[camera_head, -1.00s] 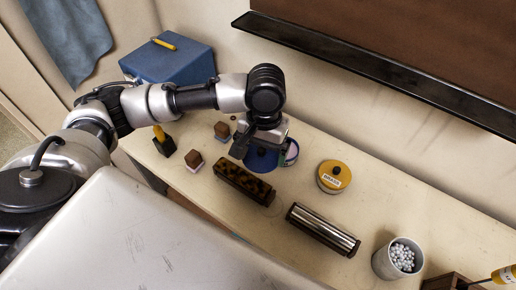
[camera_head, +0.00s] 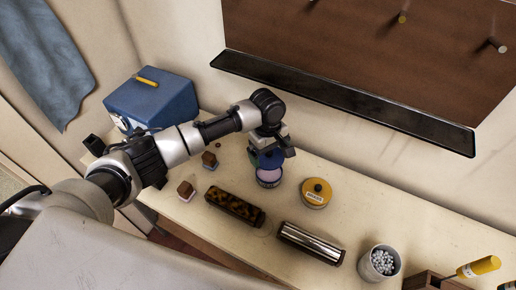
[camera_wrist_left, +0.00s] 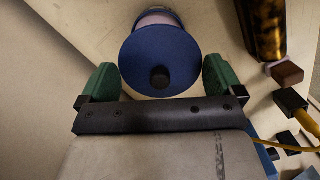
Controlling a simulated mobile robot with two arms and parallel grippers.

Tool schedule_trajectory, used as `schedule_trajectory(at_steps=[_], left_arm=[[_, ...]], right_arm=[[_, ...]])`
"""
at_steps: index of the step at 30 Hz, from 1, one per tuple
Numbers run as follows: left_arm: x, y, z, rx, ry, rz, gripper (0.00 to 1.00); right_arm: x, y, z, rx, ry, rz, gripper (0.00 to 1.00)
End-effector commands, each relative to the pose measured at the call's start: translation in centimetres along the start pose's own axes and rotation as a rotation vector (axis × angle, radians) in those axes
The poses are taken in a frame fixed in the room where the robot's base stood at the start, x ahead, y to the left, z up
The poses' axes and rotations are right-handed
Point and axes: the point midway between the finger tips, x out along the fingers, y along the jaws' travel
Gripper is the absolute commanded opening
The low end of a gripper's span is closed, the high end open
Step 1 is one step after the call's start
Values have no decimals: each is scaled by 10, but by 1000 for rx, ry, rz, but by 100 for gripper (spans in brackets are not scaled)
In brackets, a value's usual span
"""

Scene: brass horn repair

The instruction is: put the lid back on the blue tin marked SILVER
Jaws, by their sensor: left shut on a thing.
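The open tin (camera_head: 269,179) stands on the bench in the head view, with a pale pink inside and a blue side; its label cannot be read. Its pink top also shows past the lid in the wrist view (camera_wrist_left: 158,19). The blue lid (camera_head: 268,159), a disc with a dark knob, is held by my left gripper (camera_head: 271,150). In the wrist view the lid (camera_wrist_left: 150,50) sits between the green finger pads. In the head view it overlaps the far side of the tin's opening, apparently above it and not seated. My right gripper is not in view.
A yellow lidded tin (camera_head: 316,193) stands right of the open tin. A tortoiseshell-patterned bar (camera_head: 234,206) and a shiny metal roller (camera_head: 311,242) lie in front. A cup of pale beads (camera_head: 379,263) is at right. A dark ledge (camera_head: 340,102) runs along the wall behind.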

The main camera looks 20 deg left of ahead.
Motion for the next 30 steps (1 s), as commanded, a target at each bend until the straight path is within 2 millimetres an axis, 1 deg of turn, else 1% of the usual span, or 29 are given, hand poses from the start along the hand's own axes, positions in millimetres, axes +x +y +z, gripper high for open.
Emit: schedule_trajectory(at_steps=[1, 3, 8, 15, 26, 30], left_arm=[[0, 2, 0, -18, -1, 0, 69], [3, 4, 0, -35, 0, 0, 69], [9, 5, -1, -40, 1, 1, 69], [24, 4, -3, -38, 2, 1, 69], [50, 4, -6, -37, 3, 2, 69], [58, 4, -7, -38, 0, 0, 69]], right_arm=[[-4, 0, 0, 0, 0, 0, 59], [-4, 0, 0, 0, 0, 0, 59], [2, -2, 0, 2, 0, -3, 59], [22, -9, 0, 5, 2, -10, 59], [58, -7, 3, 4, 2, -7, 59], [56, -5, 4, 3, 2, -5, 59]])
